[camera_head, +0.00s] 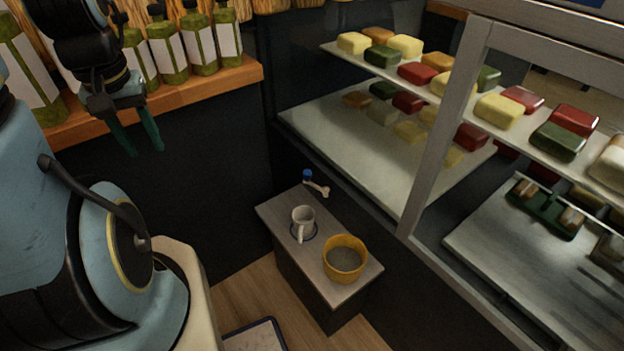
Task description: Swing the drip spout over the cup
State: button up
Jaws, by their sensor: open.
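The drip spout (318,188) is a small pale arm with a blue cap (308,174), at the back edge of a small grey-topped stand. It points to the right and toward me. The white cup (303,219) stands upright on a dark round saucer or mat, in front of the spout and to its left. The spout's tip is off to the right of the cup, not above it. My gripper (138,140) is at the upper left, its dark green fingers pointing down, open and empty. It is well apart from the spout and the cup.
A yellow bowl (344,258) stands right of the cup on the stand (291,251). A wooden shelf (205,89) with green bottles lies behind my gripper. A framed glass case (425,140) with coloured blocks rises at the right. A tray (255,337) lies at the bottom.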

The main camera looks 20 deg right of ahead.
jog(key=shift+o, duration=1.3)
jog(key=shift+w+d+f, duration=0.1)
jog(key=shift+w+d, duration=0.15)
jog(key=shift+w, duration=0.05)
jog(key=shift+o, duration=0.4)
jog(key=w+d+f+m+b, duration=0.1)
jog(key=w+d+f, duration=0.2)
jog(key=w+d, duration=0.4)
jog(key=shift+f+m+g, duration=0.25)
jog(key=shift+m+g, duration=0.05)
jog(key=m+g+b, duration=0.1)
jog(key=m+b, duration=0.1)
jog(key=m, duration=0.2)
send_near(307, 172)
notch_tip(307, 172, down, 10)
jog(key=shift+d+f+p, duration=0.1)
jog(key=shift+d+p, duration=0.1)
jog(key=shift+p, duration=0.45)
grip_shut()
